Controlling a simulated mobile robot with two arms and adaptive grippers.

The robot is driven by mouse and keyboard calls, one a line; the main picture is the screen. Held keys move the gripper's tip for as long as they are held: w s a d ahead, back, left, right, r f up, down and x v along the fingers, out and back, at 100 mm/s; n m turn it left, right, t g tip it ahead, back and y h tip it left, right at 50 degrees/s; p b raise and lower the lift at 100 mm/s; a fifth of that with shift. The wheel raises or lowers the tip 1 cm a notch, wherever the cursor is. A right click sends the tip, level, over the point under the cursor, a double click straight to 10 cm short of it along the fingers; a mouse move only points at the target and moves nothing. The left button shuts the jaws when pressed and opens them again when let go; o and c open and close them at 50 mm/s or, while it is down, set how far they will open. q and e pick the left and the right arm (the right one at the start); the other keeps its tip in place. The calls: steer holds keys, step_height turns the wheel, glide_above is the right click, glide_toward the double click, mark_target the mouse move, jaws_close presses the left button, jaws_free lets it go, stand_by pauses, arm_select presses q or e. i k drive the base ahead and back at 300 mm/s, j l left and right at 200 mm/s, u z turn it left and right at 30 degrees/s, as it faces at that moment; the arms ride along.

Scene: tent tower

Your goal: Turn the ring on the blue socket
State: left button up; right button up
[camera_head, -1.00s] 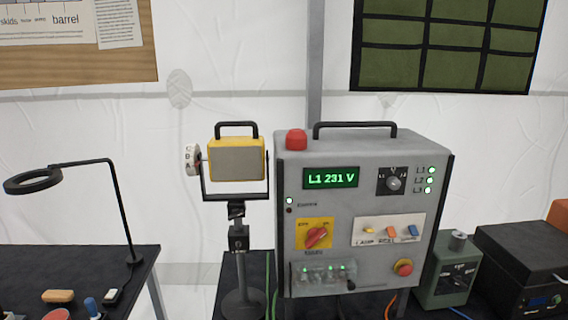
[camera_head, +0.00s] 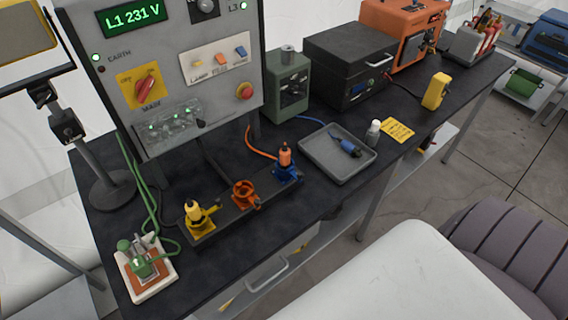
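The blue socket (camera_head: 286,174) is at the right end of a dark rail on the black workbench. An orange plug (camera_head: 285,155) stands upright in it, with an orange cable rising behind. The ring on the blue socket is too small to tell apart from its body. To the left on the same rail are an orange socket (camera_head: 244,194), which looks empty, and a yellow socket (camera_head: 198,220) with a yellow plug in it. Neither of my grippers is in view.
A grey panel (camera_head: 175,85) reading L1 231 V stands behind the sockets. A grey tray (camera_head: 338,152) with a blue connector (camera_head: 345,145) lies to the right. A green device (camera_head: 140,261) on a board is at front left. A white surface (camera_head: 420,275) fills the lower right.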

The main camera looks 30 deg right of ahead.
mark_target(290, 170)
steer(key=z, duration=1.1)
